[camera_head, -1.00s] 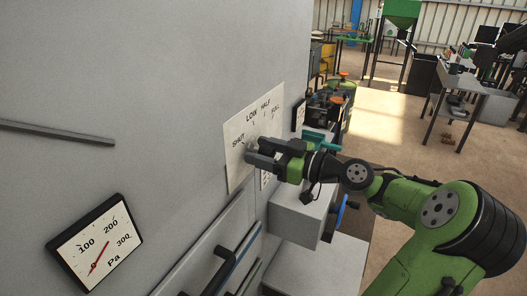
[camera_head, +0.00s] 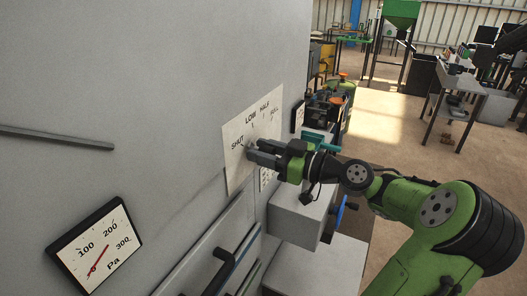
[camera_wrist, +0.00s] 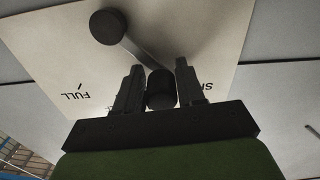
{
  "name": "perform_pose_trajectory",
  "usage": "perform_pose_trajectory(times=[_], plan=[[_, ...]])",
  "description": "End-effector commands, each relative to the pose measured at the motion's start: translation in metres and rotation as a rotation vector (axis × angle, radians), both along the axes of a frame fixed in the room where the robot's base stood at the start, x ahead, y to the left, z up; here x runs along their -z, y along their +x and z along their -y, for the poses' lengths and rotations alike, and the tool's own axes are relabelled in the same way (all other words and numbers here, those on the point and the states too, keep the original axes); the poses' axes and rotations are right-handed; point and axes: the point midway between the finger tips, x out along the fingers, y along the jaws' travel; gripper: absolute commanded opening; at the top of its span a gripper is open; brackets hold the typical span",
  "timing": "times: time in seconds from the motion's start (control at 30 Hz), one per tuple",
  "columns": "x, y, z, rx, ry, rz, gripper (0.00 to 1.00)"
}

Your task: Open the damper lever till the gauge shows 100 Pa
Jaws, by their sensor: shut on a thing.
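The white damper plate (camera_head: 236,166) on the grey wall reads SHUT, LOW, HALF and FULL. My gripper (camera_head: 254,153) is in front of it, close to the SHUT label. In the wrist view, the damper lever (camera_wrist: 142,54) runs from a round dark hub (camera_wrist: 107,26) to a dark knob (camera_wrist: 160,88). My gripper (camera_wrist: 160,86) is shut on this knob, one finger on each side. In the head view my gripper mostly hides the lever. The pressure gauge (camera_head: 95,246) at lower left has a red needle pointing to the lower left, below the 100 mark.
A long grey bar (camera_head: 55,137) is on the wall at left. Dark handles or rails (camera_head: 225,262) run along the wall below the plate. A grey box (camera_head: 300,212) with a blue handle (camera_head: 340,212) juts out under my arm. Open floor lies behind at right.

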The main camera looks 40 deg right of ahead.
Motion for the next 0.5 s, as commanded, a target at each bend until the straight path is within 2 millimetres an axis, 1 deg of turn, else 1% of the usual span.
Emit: perform_pose_trajectory(times=[0.07,0.5], plan=[[0.001,0.000,-0.002,-0.013,0.042,-0.030,0.00],[-0.011,0.006,0.014,-0.012,0.314,-0.127,0.00]])
